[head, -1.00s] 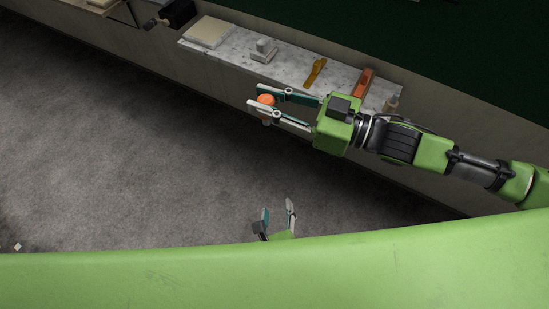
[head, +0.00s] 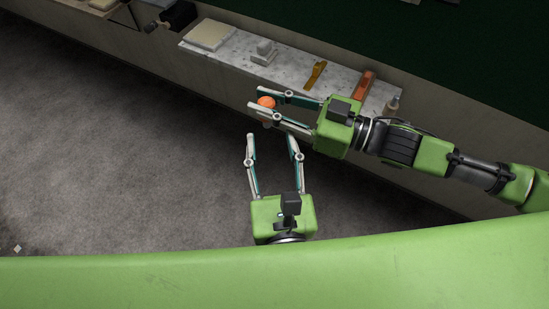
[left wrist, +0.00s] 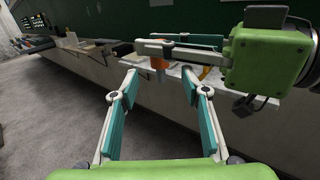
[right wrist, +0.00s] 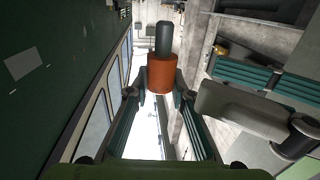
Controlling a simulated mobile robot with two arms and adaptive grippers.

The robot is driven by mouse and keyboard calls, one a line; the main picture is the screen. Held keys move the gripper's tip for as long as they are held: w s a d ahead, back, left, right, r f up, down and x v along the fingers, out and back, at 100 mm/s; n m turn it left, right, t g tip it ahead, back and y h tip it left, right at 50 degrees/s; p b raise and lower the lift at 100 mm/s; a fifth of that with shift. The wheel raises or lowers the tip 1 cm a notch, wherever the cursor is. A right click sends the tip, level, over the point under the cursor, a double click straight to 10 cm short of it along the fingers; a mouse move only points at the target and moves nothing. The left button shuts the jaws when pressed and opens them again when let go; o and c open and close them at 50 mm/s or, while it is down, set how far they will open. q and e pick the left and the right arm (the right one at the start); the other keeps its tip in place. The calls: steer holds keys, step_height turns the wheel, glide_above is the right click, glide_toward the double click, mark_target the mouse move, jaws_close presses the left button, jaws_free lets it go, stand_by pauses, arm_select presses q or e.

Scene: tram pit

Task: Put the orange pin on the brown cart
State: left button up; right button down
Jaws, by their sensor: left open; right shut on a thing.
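The orange pin (head: 266,101) is held between the fingertips of my right gripper (head: 254,99), in front of the shelf edge. In the right wrist view the pin (right wrist: 161,75) shows an orange body with a dark end. My left gripper (head: 273,137) is open and empty, just below the right gripper in the head view, with its fingers pointing towards the pin. In the left wrist view the pin (left wrist: 158,64) appears just beyond the open left fingertips (left wrist: 159,76); contact cannot be told. I cannot make out a brown cart in any view.
A speckled shelf (head: 225,49) along the wall bears a pale block (head: 208,34), a grey piece (head: 263,51), a yellow tool (head: 315,73) and an orange-red tool (head: 363,84). A black object (head: 178,15) stands farther left.

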arm_select(q)
steer(key=w, duration=0.8)
steer(key=shift+w+a, duration=0.15)
steer(key=shift+a, duration=0.05)
jaws_close()
arm_select(e)
steer(key=c, duration=1.7)
jaws_free()
steer(key=shift+d, duration=0.1)
